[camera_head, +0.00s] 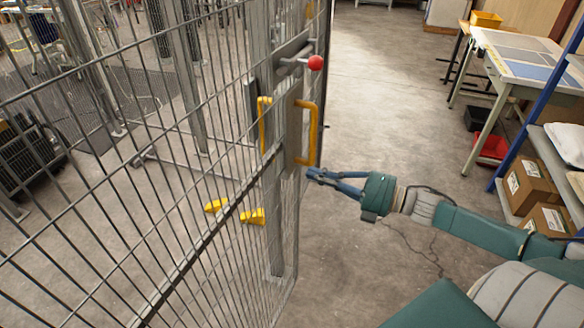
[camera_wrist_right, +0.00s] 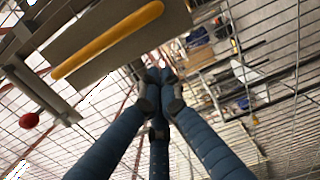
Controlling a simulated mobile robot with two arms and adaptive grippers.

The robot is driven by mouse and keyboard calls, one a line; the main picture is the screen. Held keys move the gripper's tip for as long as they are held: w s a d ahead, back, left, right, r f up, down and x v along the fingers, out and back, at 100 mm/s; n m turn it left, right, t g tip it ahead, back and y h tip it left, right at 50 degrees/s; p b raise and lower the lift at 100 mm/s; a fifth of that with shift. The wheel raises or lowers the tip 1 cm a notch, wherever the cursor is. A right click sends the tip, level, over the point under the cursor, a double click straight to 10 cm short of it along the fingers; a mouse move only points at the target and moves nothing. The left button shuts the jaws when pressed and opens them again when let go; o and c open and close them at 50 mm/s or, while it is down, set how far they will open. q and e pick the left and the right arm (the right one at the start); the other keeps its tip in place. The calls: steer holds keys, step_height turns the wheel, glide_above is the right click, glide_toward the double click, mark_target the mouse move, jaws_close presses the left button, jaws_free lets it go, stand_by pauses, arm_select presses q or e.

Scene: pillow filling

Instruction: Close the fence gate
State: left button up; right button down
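The grey wire-mesh fence gate (camera_head: 180,160) fills the left half of the head view. Its metal upright carries a yellow handle (camera_head: 313,133) and, above it, a latch bar with a red knob (camera_head: 315,62). My right gripper (camera_head: 312,174) is just below and beside the yellow handle, its blue fingers pointing left toward the upright. In the right wrist view the fingertips (camera_wrist_right: 160,82) are drawn together with nothing seen between them. The yellow handle (camera_wrist_right: 108,40) and red knob (camera_wrist_right: 29,121) lie apart from the fingers there. My left gripper is not in view.
Yellow floor blocks (camera_head: 252,216) lie behind the mesh. A work table (camera_head: 500,85) stands at the upper right, with a red bin (camera_head: 491,148) below. A blue-framed shelf with cardboard boxes (camera_head: 530,185) is at the right. The floor (camera_head: 390,90) between fence and table is clear.

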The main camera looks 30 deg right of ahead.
mark_target(282, 165)
steer(key=x, duration=0.5)
steer(key=shift+r+p, duration=0.15)
steer(key=shift+p, duration=0.2)
steer(key=shift+f+x, duration=0.2)
steer(key=shift+x, duration=0.75)
steer(key=shift+a, duration=0.1)
